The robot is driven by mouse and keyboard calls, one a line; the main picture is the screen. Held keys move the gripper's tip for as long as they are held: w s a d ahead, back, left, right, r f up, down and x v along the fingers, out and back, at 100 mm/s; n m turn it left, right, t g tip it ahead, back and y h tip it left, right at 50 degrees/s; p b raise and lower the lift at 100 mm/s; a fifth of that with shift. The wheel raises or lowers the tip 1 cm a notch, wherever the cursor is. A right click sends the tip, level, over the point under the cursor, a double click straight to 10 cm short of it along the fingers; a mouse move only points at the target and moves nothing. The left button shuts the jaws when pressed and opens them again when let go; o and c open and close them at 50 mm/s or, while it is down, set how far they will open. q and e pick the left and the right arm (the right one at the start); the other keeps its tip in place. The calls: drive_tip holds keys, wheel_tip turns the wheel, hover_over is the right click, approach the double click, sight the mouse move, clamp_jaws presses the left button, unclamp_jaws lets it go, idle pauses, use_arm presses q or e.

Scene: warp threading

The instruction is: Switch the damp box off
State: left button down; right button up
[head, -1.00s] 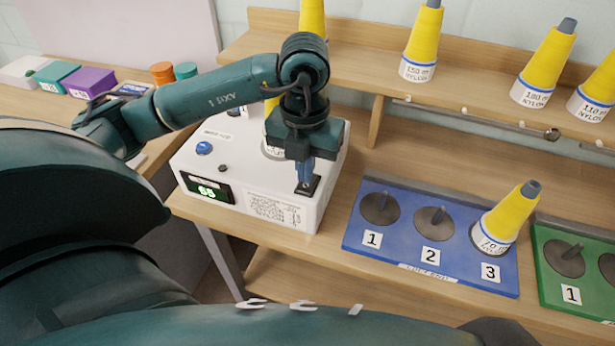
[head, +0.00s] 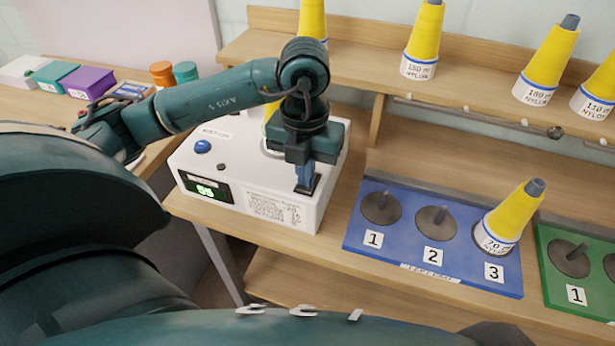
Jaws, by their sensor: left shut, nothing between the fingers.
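The damp box (head: 280,212) is a white box on the wooden bench, left of the blue board. Its dark front display (head: 207,188) is lit with green digits that look like 55. A blue round button (head: 203,147) and a small dark knob (head: 221,167) are on its top at the left. A yellow cone with a white base stands on the box, mostly hidden behind my arm. My left gripper (head: 306,186) is shut and empty, pointing down at the right front part of the box top, over a dark patch. Whether it touches is unclear. My right gripper is out of view.
A blue board (head: 400,247) has numbered spindles, with a yellow cone (head: 513,215) on spindle 3. A green board (head: 562,292) is at the right. Several yellow cones stand on the shelf (head: 470,75) behind. Small coloured boxes (head: 88,82) lie at far left.

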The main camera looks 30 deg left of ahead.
use_arm(q)
drive_tip(key=shift+f, duration=0.3)
drive_tip(key=shift+r+p, duration=2.3)
drive_tip(key=shift+r, duration=1.3)
drive_tip(key=shift+f, duration=0.1)
